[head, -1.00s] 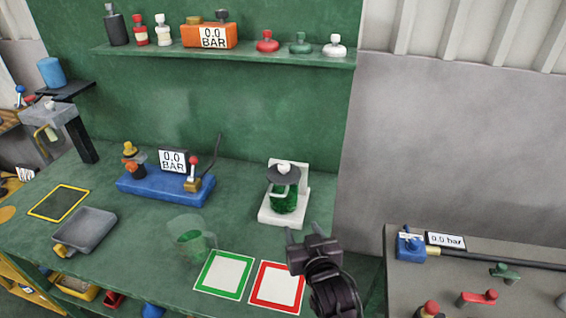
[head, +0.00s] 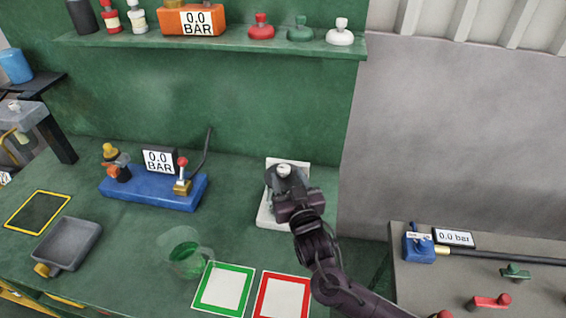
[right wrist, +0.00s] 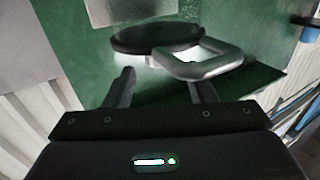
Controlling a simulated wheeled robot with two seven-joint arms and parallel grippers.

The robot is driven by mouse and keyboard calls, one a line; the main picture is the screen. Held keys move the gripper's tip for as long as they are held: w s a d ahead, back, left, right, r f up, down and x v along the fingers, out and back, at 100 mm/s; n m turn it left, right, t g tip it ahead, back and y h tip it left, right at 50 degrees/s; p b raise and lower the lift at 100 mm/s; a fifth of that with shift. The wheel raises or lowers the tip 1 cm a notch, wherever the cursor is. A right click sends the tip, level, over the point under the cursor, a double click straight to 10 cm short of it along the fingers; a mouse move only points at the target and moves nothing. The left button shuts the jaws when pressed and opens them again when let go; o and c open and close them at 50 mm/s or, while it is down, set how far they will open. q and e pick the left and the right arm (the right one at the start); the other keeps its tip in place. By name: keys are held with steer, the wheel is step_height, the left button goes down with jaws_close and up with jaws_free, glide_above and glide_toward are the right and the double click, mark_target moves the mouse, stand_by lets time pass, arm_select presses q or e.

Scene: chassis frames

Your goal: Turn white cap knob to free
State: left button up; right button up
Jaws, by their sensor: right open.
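A white knob (head: 284,169) tops the device on a white stand (head: 272,218) at the back of the green bench. My right gripper (head: 285,182) is over this device in the head view and hides most of its dark cap and green jar. In the right wrist view, my right gripper (right wrist: 160,88) is open with nothing between its fingers. A dark round disc (right wrist: 155,38) and a grey loop handle (right wrist: 205,62) are just beyond the fingertips. I cannot tell whether the fingers touch anything. My left gripper is out of view.
A blue pump base (head: 150,190) with a gauge stands left. A clear jug (head: 186,258) is near the green-framed mat (head: 222,288) and red-framed mat (head: 282,296). Red, green and white caps (head: 340,38) sit on the shelf (head: 220,44) above.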

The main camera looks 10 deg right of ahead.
mark_target(284, 168)
steer(key=w+p, duration=0.1)
steer(key=w, duration=0.2)
steer(key=shift+w+a, duration=0.1)
steer(key=shift+w, duration=0.6)
steer(key=c, duration=0.9)
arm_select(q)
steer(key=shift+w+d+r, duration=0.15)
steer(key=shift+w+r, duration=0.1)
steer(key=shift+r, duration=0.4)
arm_select(e)
steer(key=shift+c, duration=0.2)
